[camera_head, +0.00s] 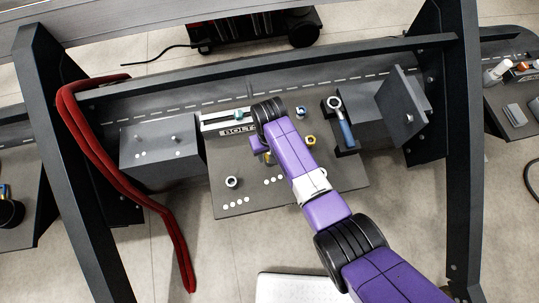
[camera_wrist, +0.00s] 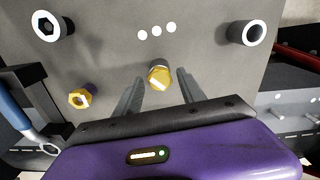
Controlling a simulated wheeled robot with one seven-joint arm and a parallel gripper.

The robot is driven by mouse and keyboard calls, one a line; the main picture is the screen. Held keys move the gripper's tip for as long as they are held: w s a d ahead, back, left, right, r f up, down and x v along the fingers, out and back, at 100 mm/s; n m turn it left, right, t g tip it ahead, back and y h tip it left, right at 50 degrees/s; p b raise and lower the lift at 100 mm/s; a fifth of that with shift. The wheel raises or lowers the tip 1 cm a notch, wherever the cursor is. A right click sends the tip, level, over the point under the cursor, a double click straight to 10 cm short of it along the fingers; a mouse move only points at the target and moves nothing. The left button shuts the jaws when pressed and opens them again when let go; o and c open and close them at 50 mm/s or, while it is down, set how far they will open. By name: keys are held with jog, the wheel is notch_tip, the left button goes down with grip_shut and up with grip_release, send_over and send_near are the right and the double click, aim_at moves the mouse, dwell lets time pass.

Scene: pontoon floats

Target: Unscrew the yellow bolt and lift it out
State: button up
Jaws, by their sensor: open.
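A yellow bolt (camera_wrist: 159,76) with a hex head stands out of the grey panel in the wrist view. It lies between the two fingers of my open gripper (camera_wrist: 160,92), with a gap on each side. In the head view this bolt (camera_head: 268,158) is mostly hidden by my purple arm. A second yellow piece (camera_wrist: 81,98) with a white mark sits on the panel to the left in the wrist view, outside the fingers. It also shows in the head view (camera_head: 311,140), right of my arm.
White-ringed sockets (camera_wrist: 249,33) and (camera_wrist: 47,25) stick up from the panel. A blue-handled wrench (camera_head: 346,130) rests to the right in the head view. A grey box (camera_head: 160,153) stands left, and a red hose (camera_head: 108,168) hangs over the frame.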

jog(key=m, duration=1.1)
jog(key=shift+m, duration=0.3)
jog(key=m, duration=1)
jog(key=shift+m, duration=0.3)
jog(key=shift+c, duration=0.2)
